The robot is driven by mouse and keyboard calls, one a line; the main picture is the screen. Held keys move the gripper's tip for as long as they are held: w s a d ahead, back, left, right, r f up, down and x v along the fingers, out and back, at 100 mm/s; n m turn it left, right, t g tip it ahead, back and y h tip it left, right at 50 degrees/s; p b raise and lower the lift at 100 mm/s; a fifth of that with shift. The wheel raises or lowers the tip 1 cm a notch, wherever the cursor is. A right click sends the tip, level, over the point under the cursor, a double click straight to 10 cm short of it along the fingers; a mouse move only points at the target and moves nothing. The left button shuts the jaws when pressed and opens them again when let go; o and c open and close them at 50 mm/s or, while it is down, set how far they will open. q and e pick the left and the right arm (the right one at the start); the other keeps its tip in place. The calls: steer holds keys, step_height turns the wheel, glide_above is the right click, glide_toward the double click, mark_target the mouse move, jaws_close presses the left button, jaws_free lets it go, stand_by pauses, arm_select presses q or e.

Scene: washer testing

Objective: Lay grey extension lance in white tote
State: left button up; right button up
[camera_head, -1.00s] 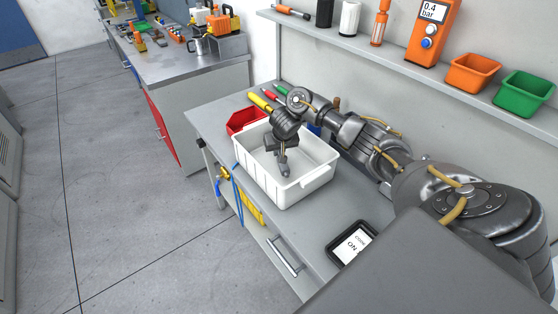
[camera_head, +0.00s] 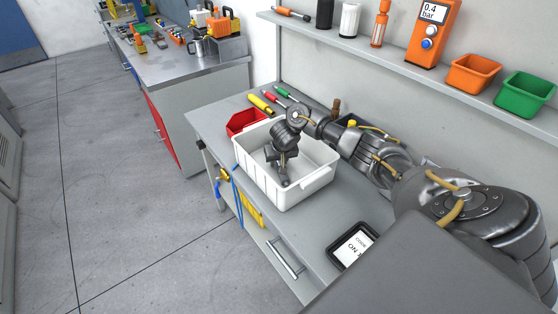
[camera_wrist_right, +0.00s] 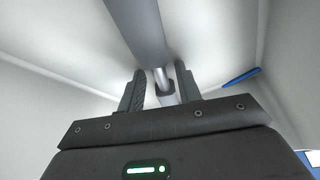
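The white tote (camera_head: 310,188) stands on the grey bench, open at the top. My right gripper (camera_head: 284,178) reaches down inside it; its fingertips are hard to make out in the head view. In the right wrist view, the grey extension lance (camera_wrist_right: 140,28) runs from the top edge towards my right gripper (camera_wrist_right: 160,70). Its thinner end with a dark collar lies between the two fingers, which stand apart with some space beside it. Whether the lance touches the tote floor cannot be told. My left gripper is not in view.
A red bin (camera_head: 243,121) stands behind the tote, with a yellow tool (camera_head: 260,103) near it. A display tablet (camera_head: 352,246) lies on the bench in front. A shelf above holds an orange gauge box (camera_head: 432,35), an orange bin (camera_head: 472,73) and a green bin (camera_head: 525,94).

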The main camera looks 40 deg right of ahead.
steer(key=shift+r, duration=0.35)
steer(key=p+v, duration=0.1)
steer(key=v, duration=0.3)
steer(key=shift+r, duration=0.35)
steer(key=p+v, duration=0.5)
steer(key=v, duration=0.2)
steer(key=shift+s, duration=0.3)
steer(key=shift+f, duration=0.15)
